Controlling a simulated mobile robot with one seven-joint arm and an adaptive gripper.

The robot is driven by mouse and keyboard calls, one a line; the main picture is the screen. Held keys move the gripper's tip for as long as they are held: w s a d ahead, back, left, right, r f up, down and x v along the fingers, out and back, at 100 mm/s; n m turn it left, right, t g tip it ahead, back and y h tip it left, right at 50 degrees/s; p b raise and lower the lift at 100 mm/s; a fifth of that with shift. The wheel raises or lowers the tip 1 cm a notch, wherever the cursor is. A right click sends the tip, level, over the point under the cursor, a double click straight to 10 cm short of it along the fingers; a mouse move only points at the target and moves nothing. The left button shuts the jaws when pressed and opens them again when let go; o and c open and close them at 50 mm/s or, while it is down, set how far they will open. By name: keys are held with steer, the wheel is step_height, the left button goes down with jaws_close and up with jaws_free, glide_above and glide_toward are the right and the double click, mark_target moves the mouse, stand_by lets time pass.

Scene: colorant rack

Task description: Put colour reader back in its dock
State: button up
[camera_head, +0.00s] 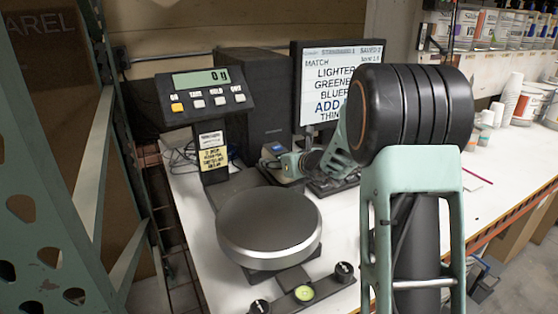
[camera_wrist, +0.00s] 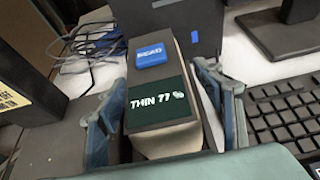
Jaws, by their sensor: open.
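The colour reader (camera_wrist: 160,75) is a grey-black block with a blue READ button and a dark green screen showing "THIN 77 %". It fills the middle of the wrist view. In the head view the reader (camera_head: 275,150) shows small, with its blue button, in front of the dark tower. My gripper (camera_wrist: 162,112) is open, one finger on each side of the reader, with a gap visible on the right. In the head view my gripper (camera_head: 300,163) partly hides the reader. The reader's underside is hidden, so I cannot tell whether it sits in the dock.
A scale (camera_head: 268,226) with a round plate and a raised display (camera_head: 205,93) stands at front left. A dark computer tower (camera_head: 245,100) and a monitor (camera_head: 333,88) stand behind. A keyboard (camera_wrist: 285,120) lies right of the reader. Cables (camera_wrist: 85,45) lie at left.

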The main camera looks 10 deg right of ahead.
steer(key=shift+r, duration=0.2)
steer(key=v, duration=1.2)
